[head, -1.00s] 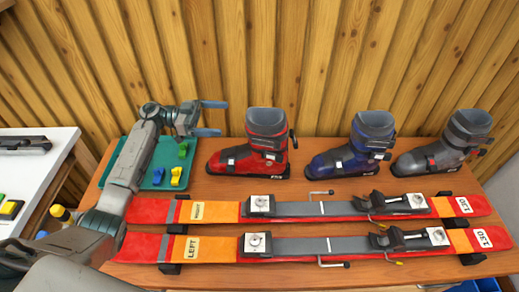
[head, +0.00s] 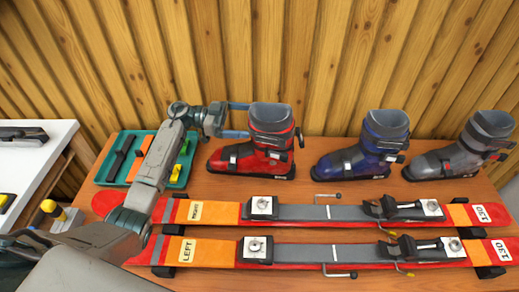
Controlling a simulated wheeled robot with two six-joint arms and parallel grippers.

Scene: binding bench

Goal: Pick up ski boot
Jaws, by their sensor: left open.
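Three ski boots stand upright in a row at the back of the wooden bench: a red one (head: 238,160), a blue one (head: 350,162) and a grey one (head: 440,162). My left gripper (head: 246,120) is open at the upper cuff of the red boot. Its two blue-grey fingers point right, one above the other in the picture. Their tips reach the cuff's left edge; I cannot tell whether they touch it. My right gripper is not in view.
Two red and orange skis, the right one (head: 290,212) and the left one (head: 300,252), lie across the bench (head: 310,188) in front of the boots. A green tray (head: 112,168) with tools sits behind my left arm. A white table (head: 40,160) stands at the far left. A plank wall closes the back.

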